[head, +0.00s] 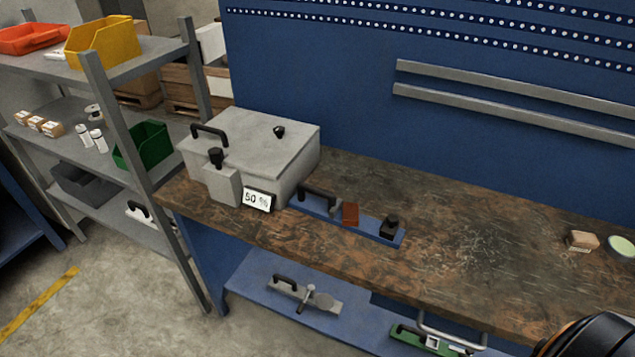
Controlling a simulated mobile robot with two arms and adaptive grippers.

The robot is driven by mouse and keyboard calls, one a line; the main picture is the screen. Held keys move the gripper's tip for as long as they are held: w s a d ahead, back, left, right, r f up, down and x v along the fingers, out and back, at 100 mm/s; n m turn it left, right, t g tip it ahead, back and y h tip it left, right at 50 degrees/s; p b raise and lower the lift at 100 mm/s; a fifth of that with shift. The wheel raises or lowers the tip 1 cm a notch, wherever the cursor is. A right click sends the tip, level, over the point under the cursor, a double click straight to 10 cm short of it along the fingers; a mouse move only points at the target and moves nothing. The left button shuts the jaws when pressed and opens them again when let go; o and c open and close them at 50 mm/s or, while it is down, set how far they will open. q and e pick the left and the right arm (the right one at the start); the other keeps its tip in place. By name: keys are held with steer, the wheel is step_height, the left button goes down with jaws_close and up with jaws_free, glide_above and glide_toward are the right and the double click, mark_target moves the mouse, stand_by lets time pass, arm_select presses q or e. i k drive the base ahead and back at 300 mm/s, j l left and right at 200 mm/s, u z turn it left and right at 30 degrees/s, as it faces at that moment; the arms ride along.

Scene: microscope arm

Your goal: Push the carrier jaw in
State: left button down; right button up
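A blue carrier (370,226) lies on the workbench, to the right of a grey box-shaped device (262,150). It has a black handle (317,192) at its left end, a small grey part (336,207), a red-brown block (350,214) near its middle and a black jaw-like block (390,227) near its right end. A bare gap shows between the red-brown block and the black block. Which part is the jaw is too small to tell for certain. Neither of my grippers is in view; only a dark, rounded part of my arm shows at the bottom right corner.
The worn bench top (470,250) is clear right of the carrier, up to a small wooden block (582,240) and a pale green disc (622,246). A blue lower shelf (255,290) holds handled tools. A grey rack (120,120) stands left.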

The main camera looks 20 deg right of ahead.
mark_target(389, 229)
steer(key=z, duration=1.3)
